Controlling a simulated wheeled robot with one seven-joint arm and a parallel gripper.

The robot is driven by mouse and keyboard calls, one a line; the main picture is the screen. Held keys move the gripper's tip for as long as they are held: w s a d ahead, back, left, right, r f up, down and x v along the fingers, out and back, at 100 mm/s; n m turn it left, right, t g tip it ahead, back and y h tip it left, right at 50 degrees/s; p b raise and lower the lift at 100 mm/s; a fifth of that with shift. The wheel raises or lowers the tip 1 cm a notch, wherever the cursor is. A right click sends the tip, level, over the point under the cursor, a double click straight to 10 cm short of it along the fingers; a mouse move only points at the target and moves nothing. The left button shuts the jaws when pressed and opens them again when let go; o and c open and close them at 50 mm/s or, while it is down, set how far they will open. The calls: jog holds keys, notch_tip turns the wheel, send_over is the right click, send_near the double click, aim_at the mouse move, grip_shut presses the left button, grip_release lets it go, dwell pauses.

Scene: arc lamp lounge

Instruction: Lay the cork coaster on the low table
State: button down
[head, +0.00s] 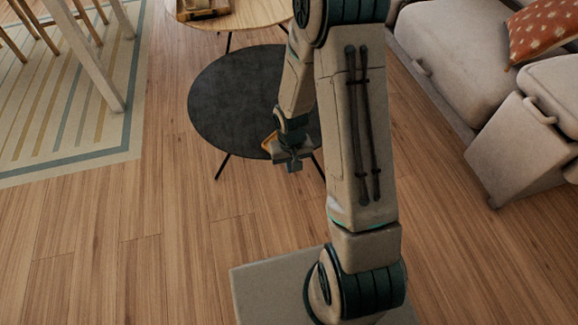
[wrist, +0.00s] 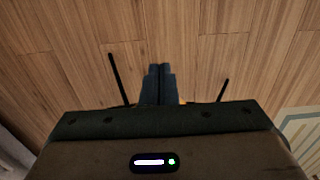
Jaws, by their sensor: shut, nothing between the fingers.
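The low table with a round dark top (head: 232,100) stands in the middle of the head view, partly hidden by my arm. My gripper (head: 291,165) is at the table's near right edge. Its fingers (wrist: 160,84) are shut with nothing between them, and they point at bare floor in the wrist view. A small orange-tan edge (head: 268,141) shows beside the gripper; I cannot tell whether it is the cork coaster or part of my gripper. No coaster shows clearly in either view.
A pale wooden round table (head: 247,13) with a brown object (head: 203,8) stands behind the dark one. A beige sofa (head: 455,50) with a patterned orange cushion (head: 543,30) is at right. A striped rug (head: 60,130) is at left. The wooden floor at front left is clear.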

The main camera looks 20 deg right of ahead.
jog(key=shift+w+p, duration=0.3)
jog(key=shift+w, duration=1.4)
